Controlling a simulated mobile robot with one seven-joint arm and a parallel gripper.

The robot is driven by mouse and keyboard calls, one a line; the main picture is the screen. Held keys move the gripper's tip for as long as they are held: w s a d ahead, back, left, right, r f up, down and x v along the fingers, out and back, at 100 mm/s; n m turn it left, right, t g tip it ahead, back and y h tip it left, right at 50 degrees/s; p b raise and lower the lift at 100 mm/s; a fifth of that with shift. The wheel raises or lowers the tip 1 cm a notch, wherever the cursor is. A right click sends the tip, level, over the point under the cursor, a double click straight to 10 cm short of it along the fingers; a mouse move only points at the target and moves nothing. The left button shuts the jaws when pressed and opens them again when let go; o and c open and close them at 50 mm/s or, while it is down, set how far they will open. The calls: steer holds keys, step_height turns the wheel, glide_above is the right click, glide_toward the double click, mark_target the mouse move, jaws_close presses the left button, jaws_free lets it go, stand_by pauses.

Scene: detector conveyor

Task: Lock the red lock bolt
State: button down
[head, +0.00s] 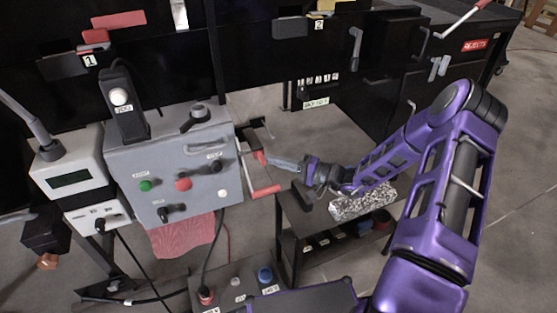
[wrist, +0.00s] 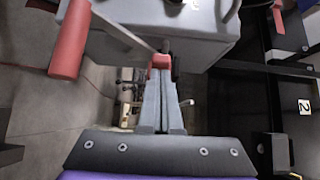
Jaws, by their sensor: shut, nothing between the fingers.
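A small red piece (head: 259,157), which looks like the red lock bolt's end, is at the right side of the grey control box (head: 165,155). In the wrist view the red piece (wrist: 161,61) is right at the ends of my fingers. My gripper (head: 270,161) is shut and empty, its fingers pointing left at the red piece. In the wrist view my gripper (wrist: 159,75) has its fingers side by side; I cannot tell whether they touch the red piece. The bolt's shaft is mostly hidden.
A crank with a red handle (head: 264,191) sticks out just below my fingers; the handle (wrist: 68,40) is at upper left in the wrist view. Another red latch (head: 93,37) is by label 1. A dark cart (head: 300,222) with a speckled block (head: 362,203) stands below my arm.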

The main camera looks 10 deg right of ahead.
steer(key=shift+a, duration=0.2)
steer(key=w+d+b+v, duration=0.1)
steer(key=w+v, duration=0.1)
steer(key=v, duration=1.1)
steer(key=shift+w+d, duration=0.25)
steer(key=shift+d, duration=0.15)
